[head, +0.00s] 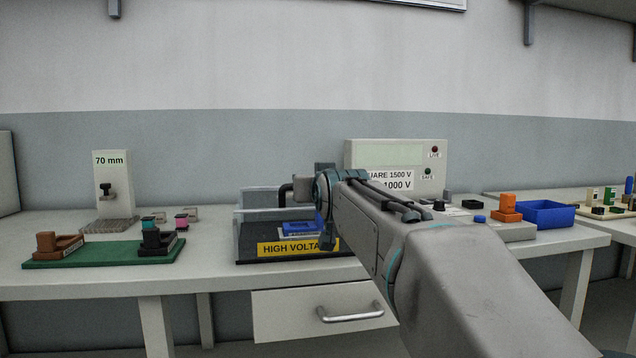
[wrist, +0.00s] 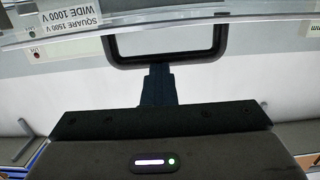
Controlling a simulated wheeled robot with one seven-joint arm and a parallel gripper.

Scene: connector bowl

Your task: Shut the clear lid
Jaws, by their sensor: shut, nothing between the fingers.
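The clear lid (head: 258,198) belongs to the black-based box with the yellow HIGH VOLTAGE label (head: 285,248) in the head view. It appears raised at the back of the box, but my arm hides its right part and I cannot tell its exact angle. Its black handle (head: 285,195) shows just left of my wrist. In the wrist view the black loop handle (wrist: 110,50) and the clear lid's edge (wrist: 60,38) span the upper part. My gripper (wrist: 158,70) is shut and empty, its tips close to the handle's bar; contact cannot be told. In the head view my arm hides the fingers.
A blue and grey piece (head: 300,228) lies in the box. A tester panel (head: 395,155) stands behind on the right. A green mat (head: 105,252) with blocks lies left. A blue bin (head: 546,213) and orange block (head: 507,205) are on the right.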

